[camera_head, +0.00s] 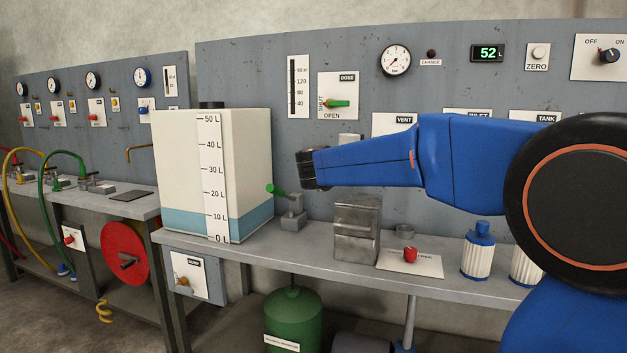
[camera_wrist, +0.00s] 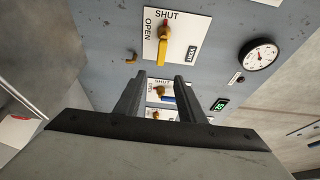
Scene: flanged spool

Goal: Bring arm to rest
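My blue arm reaches from the right of the head view across the front of the grey panel (camera_head: 250,70), above the bench (camera_head: 320,248). It ends in a dark wrist joint left of the middle; the gripper fingers cannot be made out there. In the wrist view my gripper (camera_wrist: 160,82) points toward the panel, its two dark fingers apart with nothing seen held between them. Beyond the fingertips is a white SHUT/OPEN plate with a yellow handle (camera_wrist: 164,42). Smaller plates with handles show between and behind the fingers.
A white tank (camera_head: 175,165) with a litre scale stands left of my wrist. A grey metal block (camera_head: 357,230), a red button (camera_head: 410,254) and a blue-capped white cartridge (camera_head: 478,258) are on the bench below my arm. A green cylinder (camera_head: 293,318) stands under the bench.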

